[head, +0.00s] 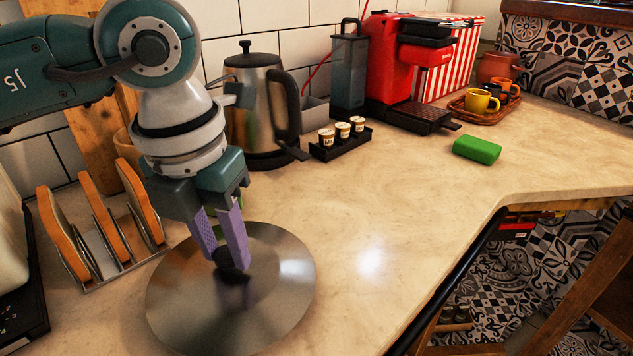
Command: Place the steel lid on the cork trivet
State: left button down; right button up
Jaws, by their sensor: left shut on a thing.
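The steel lid (285,285) is a wide, shiny round disc with a dark knob, low in the picture on the left. My left gripper (230,262) comes down from above with its purple fingers shut on the lid's knob. I cannot tell whether the lid rests on the counter or hangs just above it. I cannot make out the cork trivet. The lid and my arm hide part of the counter. My right gripper is out of the picture.
A kettle (255,110), a tray of small cups (342,145) and a red coffee machine (385,65) line the wall. A green block (477,149) lies further right. The counter's middle (400,190) is clear.

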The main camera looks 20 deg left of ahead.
pick_arm(q)
jog(key=shift+w+f, duration=0.1)
jog(key=shift+f, duration=0.1)
jog(key=c, duration=0.6)
grip_release()
jog(key=shift+r, duration=0.1)
jog(key=shift+o, duration=0.2)
